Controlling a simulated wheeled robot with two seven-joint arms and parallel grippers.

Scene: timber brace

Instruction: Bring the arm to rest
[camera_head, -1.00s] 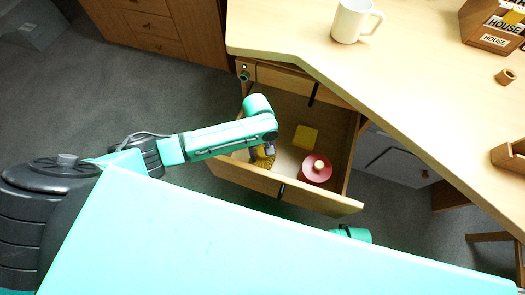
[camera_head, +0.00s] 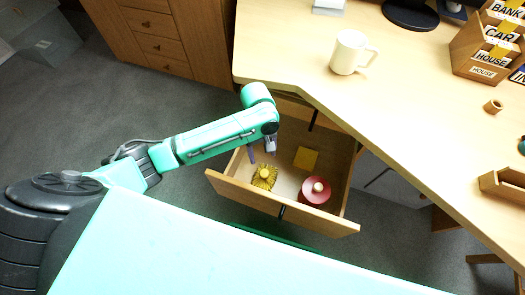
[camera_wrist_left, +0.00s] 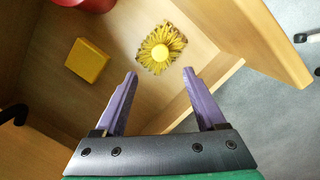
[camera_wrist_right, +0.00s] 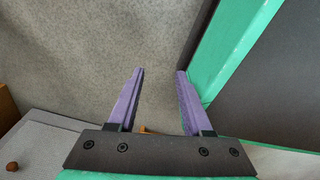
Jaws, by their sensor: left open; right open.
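My left gripper (camera_head: 261,152) is open and empty over the open desk drawer (camera_head: 240,190). In the left wrist view its purple fingers (camera_wrist_left: 160,73) stand apart, with a yellow flower-like round thing (camera_wrist_left: 162,48) beyond the tips on the drawer floor. That yellow flower-like thing also shows in the head view (camera_head: 264,177), near the drawer front. My right gripper (camera_wrist_right: 160,72) shows only in its own wrist view, open and empty over grey carpet.
The drawer also holds a yellow square block (camera_head: 306,158) and a red round thing with a pale knob (camera_head: 315,191). The desk top (camera_head: 400,115) bears a white mug (camera_head: 349,52) and a labelled wooden box (camera_head: 487,60).

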